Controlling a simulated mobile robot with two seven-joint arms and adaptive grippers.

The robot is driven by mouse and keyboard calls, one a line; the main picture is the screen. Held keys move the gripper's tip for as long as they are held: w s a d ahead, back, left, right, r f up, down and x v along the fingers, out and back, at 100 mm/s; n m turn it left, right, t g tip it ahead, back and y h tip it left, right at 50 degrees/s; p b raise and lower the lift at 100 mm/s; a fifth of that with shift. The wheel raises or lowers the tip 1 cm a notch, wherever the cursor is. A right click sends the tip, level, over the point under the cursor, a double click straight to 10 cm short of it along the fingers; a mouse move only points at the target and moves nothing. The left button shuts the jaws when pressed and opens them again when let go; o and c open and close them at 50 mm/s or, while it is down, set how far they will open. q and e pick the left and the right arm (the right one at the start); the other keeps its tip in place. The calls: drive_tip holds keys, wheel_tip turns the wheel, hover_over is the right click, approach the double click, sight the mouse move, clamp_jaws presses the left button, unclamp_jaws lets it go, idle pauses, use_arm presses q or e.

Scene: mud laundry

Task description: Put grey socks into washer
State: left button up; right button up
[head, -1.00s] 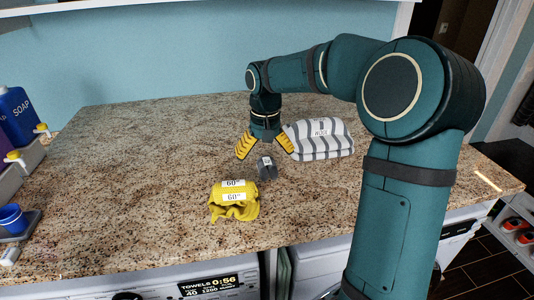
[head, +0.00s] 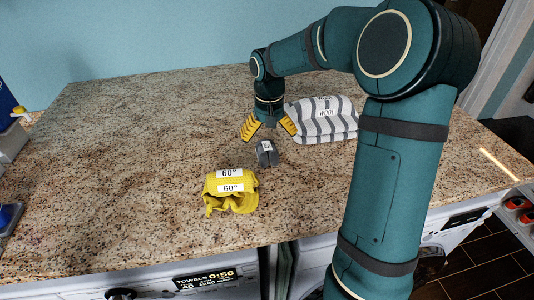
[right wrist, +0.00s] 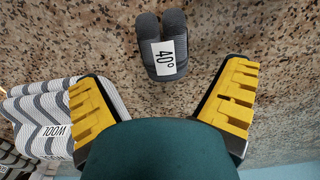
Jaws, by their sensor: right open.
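The grey socks (head: 266,153) are a small dark grey bundle on the granite counter, with a white label. In the right wrist view the bundle (right wrist: 162,46) reads 40° and lies ahead of the open fingers, centred between them and touching neither. My right gripper (head: 268,127) is open and empty, with yellow fingers pointing down, just behind the socks. It also shows in the right wrist view (right wrist: 165,105). Washer fronts (head: 222,281) show under the counter's front edge; one has a display reading TOWELS 0:56. Their doors are mostly out of view. My left gripper is not in view.
Yellow cloth (head: 231,191) labelled 60° lies in front of the socks. A striped grey and white folded stack (head: 322,119) labelled wool sits right beside my right gripper. Soap items stand at the left edge. The counter's left and back are clear.

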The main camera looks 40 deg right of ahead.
sight(267, 146)
drive_tip(key=shift+a+f, duration=0.15)
drive_tip(key=shift+f, duration=1.5)
drive_tip(key=shift+a+f, duration=0.1)
drive_tip(key=shift+f, duration=1.55)
drive_tip(key=shift+w, duration=0.1)
drive_tip(key=c, duration=1.3)
